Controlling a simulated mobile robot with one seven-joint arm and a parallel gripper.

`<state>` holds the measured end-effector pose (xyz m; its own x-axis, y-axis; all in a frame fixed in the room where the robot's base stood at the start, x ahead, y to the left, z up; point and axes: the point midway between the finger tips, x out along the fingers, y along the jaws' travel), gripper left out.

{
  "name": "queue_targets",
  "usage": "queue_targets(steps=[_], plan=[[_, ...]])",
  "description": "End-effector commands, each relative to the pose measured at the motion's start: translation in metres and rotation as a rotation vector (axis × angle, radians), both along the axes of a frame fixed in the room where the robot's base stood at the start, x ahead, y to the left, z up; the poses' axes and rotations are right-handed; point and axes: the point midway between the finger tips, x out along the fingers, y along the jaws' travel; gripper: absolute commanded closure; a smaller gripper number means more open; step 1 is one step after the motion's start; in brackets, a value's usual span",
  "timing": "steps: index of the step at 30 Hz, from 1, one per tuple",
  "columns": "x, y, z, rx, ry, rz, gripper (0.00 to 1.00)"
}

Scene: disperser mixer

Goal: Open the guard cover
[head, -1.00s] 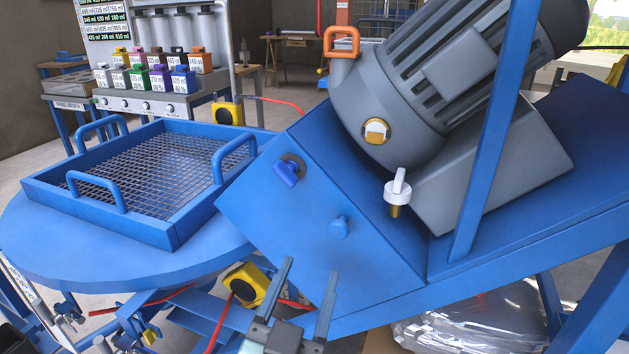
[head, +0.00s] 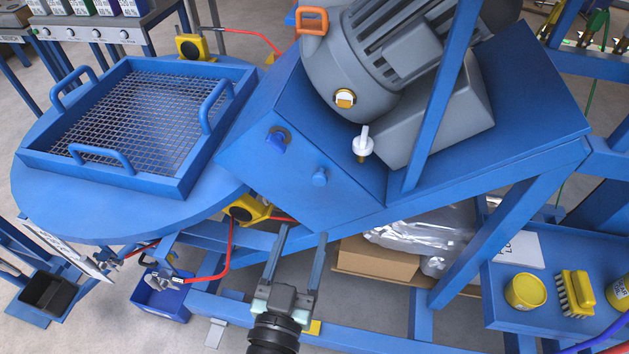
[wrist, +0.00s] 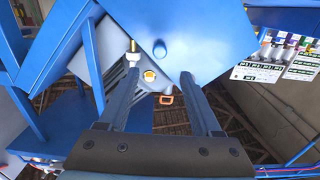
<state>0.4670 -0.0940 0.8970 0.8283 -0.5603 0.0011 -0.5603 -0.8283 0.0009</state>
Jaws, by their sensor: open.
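The guard cover appears to be the blue slanted housing panel (head: 262,172) below the grey motor. It sits closed against the blue frame. Nothing visibly touches the fingers.
A mesh tray (head: 184,188) with handles lies on the round blue table (head: 90,222) at left. The motor (head: 345,60), a white-handled valve (head: 362,145) and a slanted blue post (head: 440,95) stand to the right. A cardboard box (head: 375,262) and lower frame bars lie underneath.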

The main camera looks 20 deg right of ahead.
Motion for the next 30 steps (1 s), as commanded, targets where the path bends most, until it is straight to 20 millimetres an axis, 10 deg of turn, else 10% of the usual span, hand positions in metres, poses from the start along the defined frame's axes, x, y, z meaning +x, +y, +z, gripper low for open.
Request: queue_targets(steps=[15, 30], plan=[[0.081, -0.055, 0.002, 0.001, -0.001, -0.002, 0.35], [0.092, -0.063, 0.0, 0.001, 0.0, -0.001, 0.36]])
